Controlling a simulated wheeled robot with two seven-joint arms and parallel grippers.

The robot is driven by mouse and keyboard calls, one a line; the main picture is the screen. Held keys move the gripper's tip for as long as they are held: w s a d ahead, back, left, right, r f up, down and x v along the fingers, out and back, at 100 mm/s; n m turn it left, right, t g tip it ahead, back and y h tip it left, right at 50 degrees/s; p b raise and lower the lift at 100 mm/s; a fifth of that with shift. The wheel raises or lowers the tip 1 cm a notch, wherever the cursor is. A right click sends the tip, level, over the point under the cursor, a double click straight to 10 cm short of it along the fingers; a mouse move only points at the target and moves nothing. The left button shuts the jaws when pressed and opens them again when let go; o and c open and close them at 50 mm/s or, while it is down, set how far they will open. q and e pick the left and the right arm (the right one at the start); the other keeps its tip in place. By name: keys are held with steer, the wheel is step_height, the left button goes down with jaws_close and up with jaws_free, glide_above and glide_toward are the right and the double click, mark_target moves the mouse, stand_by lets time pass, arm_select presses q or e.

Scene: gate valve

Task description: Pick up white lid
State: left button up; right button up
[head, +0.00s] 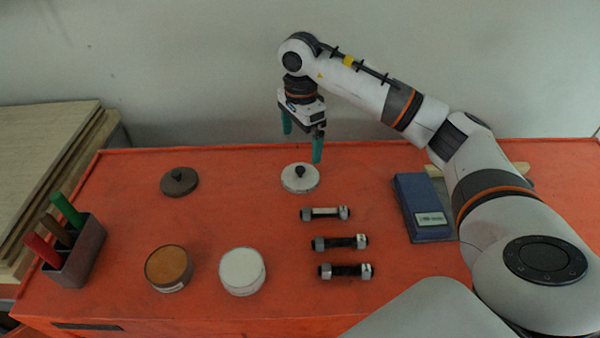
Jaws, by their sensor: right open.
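The white lid (300,180) is a round disc with a dark knob, lying on the orange table top near its back edge. My right gripper (301,146) points down above the lid and slightly behind it in the picture. Its two teal fingers are apart with nothing between them. One fingertip appears just above the lid's knob; whether it touches cannot be told, though it looks apart. My left gripper is not in view.
A dark grey lid (179,181) lies to the left. A brown-topped round container (168,267) and a white one (242,270) stand in front. Three bolts (340,242) lie to the right, beside a blue box (424,208). A grey holder (80,256) contains coloured sticks.

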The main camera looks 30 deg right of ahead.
mark_target(301, 168)
step_height(301, 168, down, 5)
steer(key=shift+r+p, duration=0.15)
steer(key=shift+p, duration=0.5)
step_height(301, 168, down, 5)
steer(key=p, duration=0.3)
steer(key=shift+s+a, duration=0.1)
steer(key=shift+f, duration=0.2)
steer(key=c, duration=0.8)
